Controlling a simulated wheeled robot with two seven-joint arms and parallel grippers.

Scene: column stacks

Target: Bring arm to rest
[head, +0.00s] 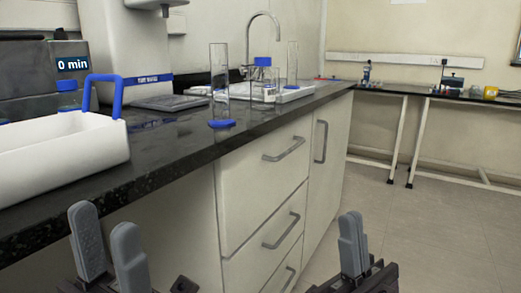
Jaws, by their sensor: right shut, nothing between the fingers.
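My left gripper (109,250) is at the lower left in the head view, in front of the dark counter's edge. Its two grey fingers are apart with nothing between them. The rest of both arms is mostly out of view.
The black counter (175,135) bears a white carrier (65,150) with a blue handle, glass columns (219,75) on blue bases, and a blue-capped bottle (263,80). Drawers (265,180) stand below. Open floor (420,240) lies right, before a far bench (430,95).

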